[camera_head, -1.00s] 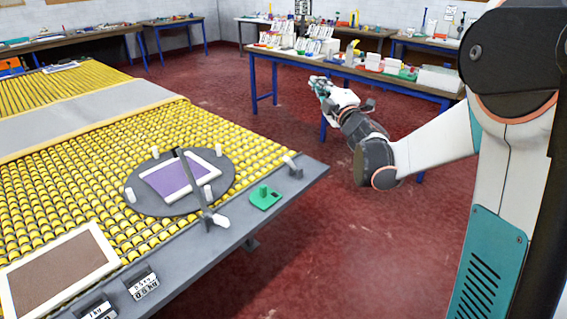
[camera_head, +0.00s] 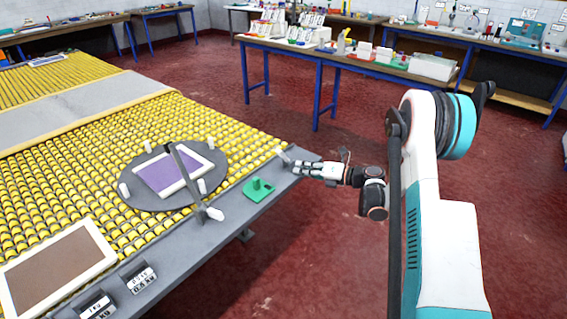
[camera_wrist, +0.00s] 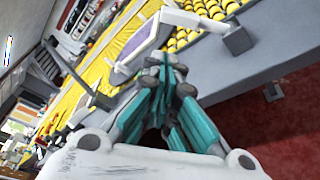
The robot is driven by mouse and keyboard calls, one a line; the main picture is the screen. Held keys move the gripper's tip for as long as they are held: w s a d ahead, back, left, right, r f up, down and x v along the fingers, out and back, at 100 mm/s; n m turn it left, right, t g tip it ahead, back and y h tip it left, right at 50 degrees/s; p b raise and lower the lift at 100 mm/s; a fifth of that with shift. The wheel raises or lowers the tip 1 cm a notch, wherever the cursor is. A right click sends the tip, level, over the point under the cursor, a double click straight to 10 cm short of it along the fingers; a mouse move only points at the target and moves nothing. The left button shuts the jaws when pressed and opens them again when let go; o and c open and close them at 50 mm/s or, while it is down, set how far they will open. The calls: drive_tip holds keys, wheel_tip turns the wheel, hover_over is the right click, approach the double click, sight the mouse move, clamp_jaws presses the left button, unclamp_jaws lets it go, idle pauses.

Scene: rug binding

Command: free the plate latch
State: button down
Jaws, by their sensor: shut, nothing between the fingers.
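A round dark plate (camera_head: 136,192) lies on the yellow rollers and carries a purple panel (camera_head: 170,176) in a white frame. A small white lever (camera_head: 282,154) stands at the table edge, to the right of the plate; I take it for the plate latch, but cannot be sure. In the wrist view the white lever (camera_wrist: 195,20) runs to a grey block (camera_wrist: 237,42). My gripper (camera_head: 297,168) is shut and empty, its tips close beside this block; I cannot tell whether they touch. It also shows in the wrist view (camera_wrist: 166,66).
A dark upright bar (camera_head: 184,175) with a white end piece rises at the plate's near edge. A green knobbed piece (camera_head: 258,190) sits on the grey table border (camera_head: 228,228). A brown framed panel (camera_head: 58,270) lies nearer. Red floor (camera_head: 310,255) is clear.

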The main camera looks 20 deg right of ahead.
sight(283, 156)
drive_tip(key=shift+s+f+n+g, duration=0.15)
drive_tip(key=shift+s+f, duration=0.1)
drive_tip(key=shift+f, duration=0.35)
drive_tip(key=shift+s+f+n+g, duration=0.15)
drive_tip(key=shift+s+f, duration=0.1)
drive_tip(key=shift+f, duration=0.35)
drive_tip(key=shift+w, duration=0.1)
drive_tip(key=b+x, duration=0.3)
drive_tip(key=x, duration=0.6)
drive_tip(key=shift+w+a+f, duration=0.15)
drive_tip(key=shift+a, duration=0.2)
drive_tip(key=shift+w+d+r+b, duration=0.55)
drive_tip(key=shift+w+d+r, duration=0.25)
drive_tip(key=shift+d+r, duration=0.25)
drive_tip(key=shift+w+d+r, duration=0.2)
drive_tip(key=shift+d+r, duration=0.05)
drive_tip(key=shift+w+d+r, duration=0.1)
drive_tip(key=shift+w, duration=0.05)
